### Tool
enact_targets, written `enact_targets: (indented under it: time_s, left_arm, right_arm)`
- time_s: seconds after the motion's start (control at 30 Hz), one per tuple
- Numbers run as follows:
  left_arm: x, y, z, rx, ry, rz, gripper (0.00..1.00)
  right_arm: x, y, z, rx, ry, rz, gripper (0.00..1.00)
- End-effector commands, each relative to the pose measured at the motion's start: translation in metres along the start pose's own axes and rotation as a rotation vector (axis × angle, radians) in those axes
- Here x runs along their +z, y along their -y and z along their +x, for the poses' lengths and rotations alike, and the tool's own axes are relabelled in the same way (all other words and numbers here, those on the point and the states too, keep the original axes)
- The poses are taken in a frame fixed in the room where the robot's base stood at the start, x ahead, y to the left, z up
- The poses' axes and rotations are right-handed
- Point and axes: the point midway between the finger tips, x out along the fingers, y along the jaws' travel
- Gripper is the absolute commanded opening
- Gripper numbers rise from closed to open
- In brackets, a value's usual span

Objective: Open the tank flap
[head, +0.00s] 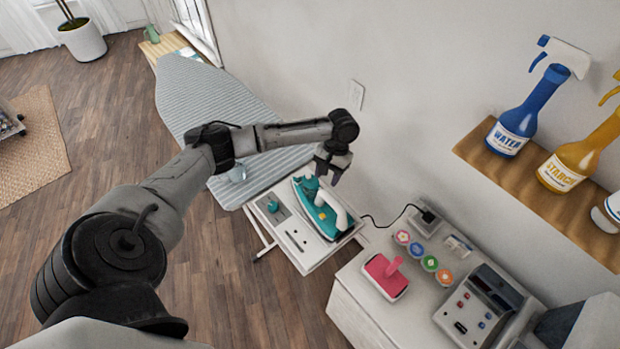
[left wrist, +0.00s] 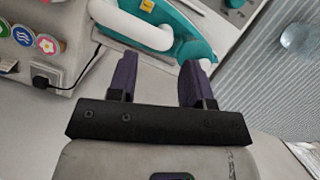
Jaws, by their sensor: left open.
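A teal and white iron (head: 309,189) rests on a small white stand beside the ironing board; it also shows in the left wrist view (left wrist: 193,28). A small yellow part (head: 323,216) sits on its body, and its white handle (left wrist: 140,32) faces up. I cannot make out the tank flap for certain. My left gripper (head: 331,175) hangs over the iron's teal end. In the left wrist view the two purple fingers (left wrist: 160,70) are apart with nothing between them, close to the iron and handle. Contact cannot be told. My right gripper is not in view.
A white cabinet (head: 350,291) with a pink-handled item (head: 386,278) stands right. A shelf (head: 487,157) holds bottles. The wall is close behind the iron.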

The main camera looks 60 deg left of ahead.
Motion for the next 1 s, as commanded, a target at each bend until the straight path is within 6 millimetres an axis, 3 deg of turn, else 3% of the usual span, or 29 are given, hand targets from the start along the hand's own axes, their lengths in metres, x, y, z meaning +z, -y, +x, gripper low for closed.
enact_targets:
  time_s: [0.03, 0.2, 0.43, 0.57, 1.0]
  left_arm:
    - [-0.015, 0.021, -0.013, 0.018, 0.004, -0.089, 0.46]
    - [-0.033, 0.069, -0.059, 0.101, 0.039, -0.309, 0.46]
    - [-0.038, 0.099, -0.085, 0.171, 0.062, -0.442, 0.46]
    - [-0.038, 0.101, -0.078, 0.178, 0.066, -0.457, 0.46]
    - [-0.035, 0.085, 0.000, 0.177, 0.068, -0.454, 0.46]
  right_arm:
    - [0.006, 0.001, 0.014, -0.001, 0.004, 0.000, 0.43]
    - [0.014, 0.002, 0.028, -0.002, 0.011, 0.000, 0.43]
    - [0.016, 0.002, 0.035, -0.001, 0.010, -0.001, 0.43]
    - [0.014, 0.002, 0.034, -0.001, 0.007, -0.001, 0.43]
    - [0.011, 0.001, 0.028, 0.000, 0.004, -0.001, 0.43]
